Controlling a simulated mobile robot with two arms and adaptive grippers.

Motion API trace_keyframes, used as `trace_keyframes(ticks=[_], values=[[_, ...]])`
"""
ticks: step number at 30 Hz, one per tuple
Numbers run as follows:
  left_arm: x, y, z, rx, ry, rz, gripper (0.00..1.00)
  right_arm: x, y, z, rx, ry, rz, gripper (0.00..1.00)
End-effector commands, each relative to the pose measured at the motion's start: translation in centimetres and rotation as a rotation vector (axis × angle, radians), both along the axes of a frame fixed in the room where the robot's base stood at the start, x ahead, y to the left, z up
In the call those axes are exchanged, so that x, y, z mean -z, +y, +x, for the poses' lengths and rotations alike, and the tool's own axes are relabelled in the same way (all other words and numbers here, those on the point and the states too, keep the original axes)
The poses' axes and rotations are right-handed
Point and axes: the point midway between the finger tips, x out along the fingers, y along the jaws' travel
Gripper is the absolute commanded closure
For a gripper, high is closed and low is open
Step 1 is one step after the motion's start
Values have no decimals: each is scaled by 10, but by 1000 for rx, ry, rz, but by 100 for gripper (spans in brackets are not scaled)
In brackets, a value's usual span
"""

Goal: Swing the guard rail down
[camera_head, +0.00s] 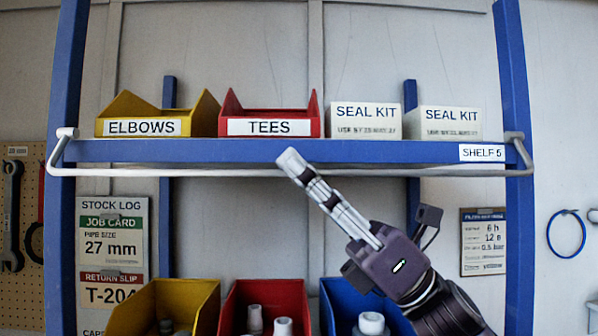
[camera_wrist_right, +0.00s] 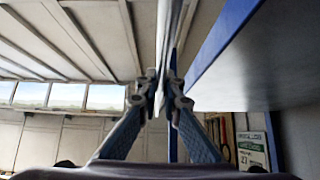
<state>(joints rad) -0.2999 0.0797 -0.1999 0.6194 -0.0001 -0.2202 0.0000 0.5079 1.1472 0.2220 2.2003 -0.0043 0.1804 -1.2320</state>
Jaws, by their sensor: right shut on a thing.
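The guard rail (camera_head: 180,172) is a grey bar with bent ends. It is down along the front of the blue shelf (camera_head: 380,151), its long bar level just under the shelf's front edge. Its ends meet the blue posts at left and right. My right gripper (camera_head: 292,163) reaches up from the lower right and is shut on the rail near its middle; the fingertips hide a short piece of it. In the right wrist view the fingers (camera_wrist_right: 160,95) close on the rail (camera_wrist_right: 164,45), beside the blue shelf. My left gripper is not in view.
On the shelf stand a yellow ELBOWS bin (camera_head: 155,115), a red TEES bin (camera_head: 268,115) and two SEAL KIT boxes (camera_head: 364,121). Below are yellow, red and blue bins (camera_head: 265,300) with parts. Clipboards (camera_head: 484,242) hang behind.

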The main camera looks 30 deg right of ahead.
Motion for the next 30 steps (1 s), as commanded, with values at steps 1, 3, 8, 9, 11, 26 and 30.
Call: trace_keyframes(ticks=[1, 3, 8, 9, 11, 26, 30], values=[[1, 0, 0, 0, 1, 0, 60, 1, 2, -1, -4, 1, -4, 100], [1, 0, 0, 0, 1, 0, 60, 1, 2, -2, -5, 4, -2, 100], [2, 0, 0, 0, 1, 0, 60, 1, 3, -2, -6, 13, 2, 100], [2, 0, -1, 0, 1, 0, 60, 1, 3, -3, -6, 17, 5, 100], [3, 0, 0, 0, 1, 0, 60, 1, 4, -3, -5, 24, 8, 100], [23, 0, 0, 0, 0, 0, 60, -11, 13, -16, 3, 277, 158, 100], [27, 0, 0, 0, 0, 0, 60, -20, 14, -20, 3, 388, 228, 100]])
